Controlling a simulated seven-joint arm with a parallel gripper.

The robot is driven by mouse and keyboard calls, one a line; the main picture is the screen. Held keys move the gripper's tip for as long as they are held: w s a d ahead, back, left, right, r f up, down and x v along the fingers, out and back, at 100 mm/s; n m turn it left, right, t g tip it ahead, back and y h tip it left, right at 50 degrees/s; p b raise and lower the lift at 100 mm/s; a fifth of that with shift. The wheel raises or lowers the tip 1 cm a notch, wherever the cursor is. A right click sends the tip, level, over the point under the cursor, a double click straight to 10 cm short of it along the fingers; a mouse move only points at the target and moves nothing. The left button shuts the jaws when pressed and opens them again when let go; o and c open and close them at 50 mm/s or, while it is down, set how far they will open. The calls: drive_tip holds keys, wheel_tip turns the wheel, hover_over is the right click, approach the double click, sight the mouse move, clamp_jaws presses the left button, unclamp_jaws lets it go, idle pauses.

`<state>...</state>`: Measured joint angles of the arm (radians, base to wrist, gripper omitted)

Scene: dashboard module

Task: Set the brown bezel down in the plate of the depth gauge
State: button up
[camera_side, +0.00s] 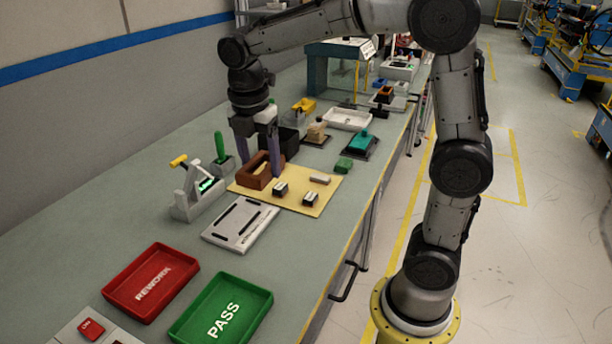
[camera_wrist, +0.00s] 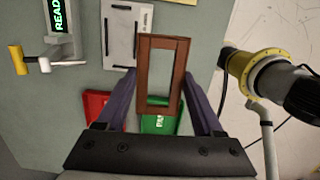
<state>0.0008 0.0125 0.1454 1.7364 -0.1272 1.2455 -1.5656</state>
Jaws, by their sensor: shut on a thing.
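The brown bezel (camera_side: 257,182) is a rectangular open frame. My gripper (camera_side: 261,166) is shut on it, one purple finger at each side; whether it touches the tan mat or hangs just above is unclear. In the wrist view the bezel (camera_wrist: 145,75) lies between the fingers of my gripper (camera_wrist: 161,78), its open middle empty. No label names the depth gauge. A white slotted plate (camera_side: 240,222) lies in front of the mat, and it also shows in the wrist view (camera_wrist: 121,45). A white device with a yellow-ended lever (camera_side: 190,196) and a lit green display stands to its upper left.
The tan mat (camera_side: 305,200) holds several small blocks. A red REWORK tray (camera_side: 150,283) and a green PASS tray (camera_side: 222,312) lie nearer the camera. A green-handled tool (camera_side: 220,148), a dark box (camera_side: 306,140) and a white tray (camera_side: 348,119) stand farther back.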

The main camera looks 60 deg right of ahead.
drive_tip(key=w+d+f, duration=0.1)
drive_tip(key=w+f, duration=0.3)
drive_tip(key=w, duration=0.4)
hover_over(239, 219)
drive_tip(key=f, duration=0.5)
drive_tip(key=shift+w+a, duration=0.1)
drive_tip(key=shift+a, duration=0.15)
drive_tip(key=shift+f, duration=0.1)
drive_tip(key=shift+f, duration=2.85)
drive_tip(key=shift+f, duration=1)
drive_tip(key=o, duration=1.3)
drive_tip(key=shift+f, duration=0.1)
drive_tip(key=shift+o, duration=0.2)
wheel_tip(239, 219, up, 14)
drive_tip(key=a, duration=0.1)
drive_tip(key=shift+a, duration=0.35)
